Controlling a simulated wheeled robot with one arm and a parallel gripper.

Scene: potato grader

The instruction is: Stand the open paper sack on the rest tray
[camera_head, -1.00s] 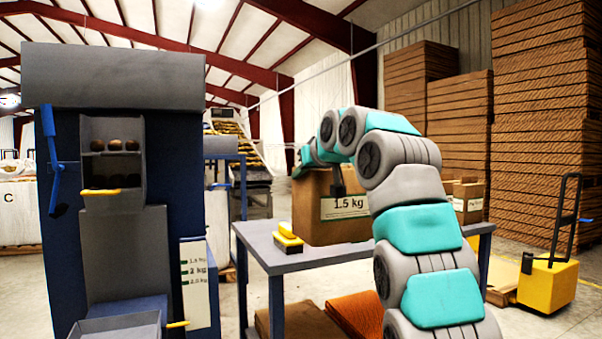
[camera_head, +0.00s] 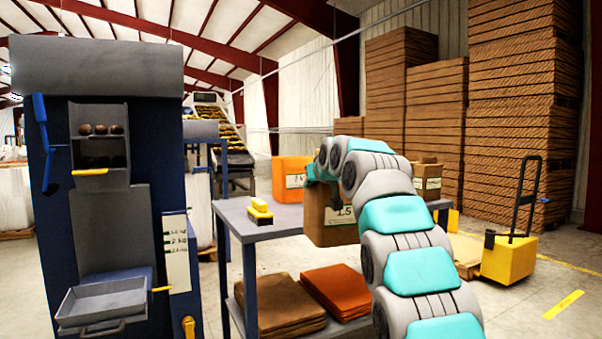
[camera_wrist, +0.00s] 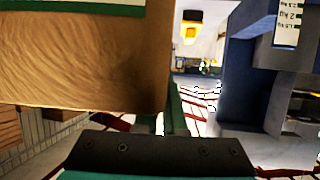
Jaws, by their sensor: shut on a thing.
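The brown paper sack (camera_head: 322,222) with a "1.5" label hangs upright in front of the table in the head view. My gripper (camera_head: 335,193) is shut on it near its top, partly hidden by my arm. In the wrist view the sack (camera_wrist: 80,65) fills the upper left beside my gripper (camera_wrist: 172,118). Its open mouth does not show. A shallow grey tray (camera_head: 105,300) juts from the foot of the blue grader at left, empty and well apart from the sack; I take it for the rest tray.
The grader (camera_head: 160,140) has a blue lever and a window with potatoes. The table (camera_head: 265,222) bears a yellow-black tool (camera_head: 260,213) and an orange sack (camera_head: 291,180). Flat sacks (camera_head: 280,305) lie on its lower shelf. A yellow pallet truck (camera_head: 510,260) stands right. Floor before the table is clear.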

